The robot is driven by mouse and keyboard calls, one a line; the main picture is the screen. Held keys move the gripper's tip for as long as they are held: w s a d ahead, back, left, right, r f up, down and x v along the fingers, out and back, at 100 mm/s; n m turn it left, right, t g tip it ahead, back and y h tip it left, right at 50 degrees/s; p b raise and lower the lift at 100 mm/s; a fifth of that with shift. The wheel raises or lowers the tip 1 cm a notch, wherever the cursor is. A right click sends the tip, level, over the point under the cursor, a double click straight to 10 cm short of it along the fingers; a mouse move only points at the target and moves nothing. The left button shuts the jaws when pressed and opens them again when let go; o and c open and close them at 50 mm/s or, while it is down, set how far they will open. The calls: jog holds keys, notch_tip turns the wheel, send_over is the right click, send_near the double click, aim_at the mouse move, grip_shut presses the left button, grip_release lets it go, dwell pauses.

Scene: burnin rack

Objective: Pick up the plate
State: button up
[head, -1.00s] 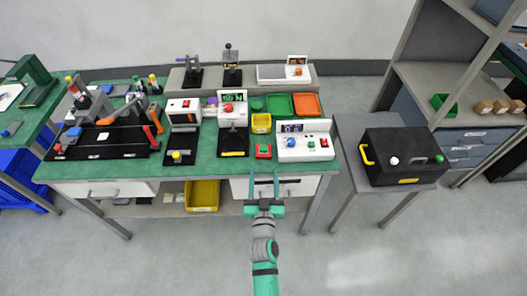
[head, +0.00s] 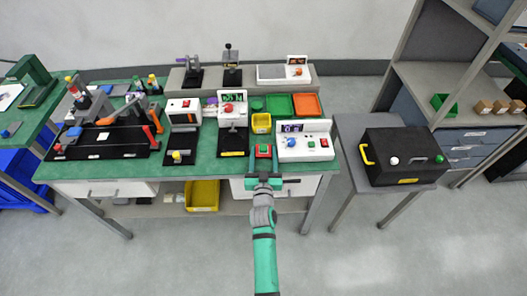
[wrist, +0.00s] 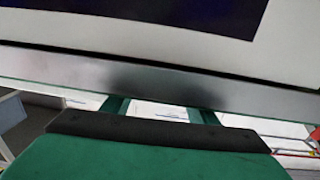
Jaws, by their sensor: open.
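I cannot make out for certain which thing is the plate. A small pale flat piece (head: 103,136) lies on the black fixture (head: 80,150) at the left of the green bench, far from my gripper. My gripper (head: 264,160) is open at the bench's front edge, in front of the small red-button box (head: 263,151). No held thing shows between its fingers. In the wrist view, a grey bar (wrist: 160,85) crosses in front of the finger ends and hides the tips. Above it is a white surface with a dark blue patch.
The white control box (head: 305,145) stands right of my gripper. A yellow bin (head: 261,123), a green tray (head: 280,105) and an orange tray (head: 307,105) lie behind. A black box (head: 402,157) sits on the grey side table. The floor in front is clear.

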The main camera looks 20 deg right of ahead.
jog(key=c, duration=0.7)
jog(key=shift+r, duration=0.1)
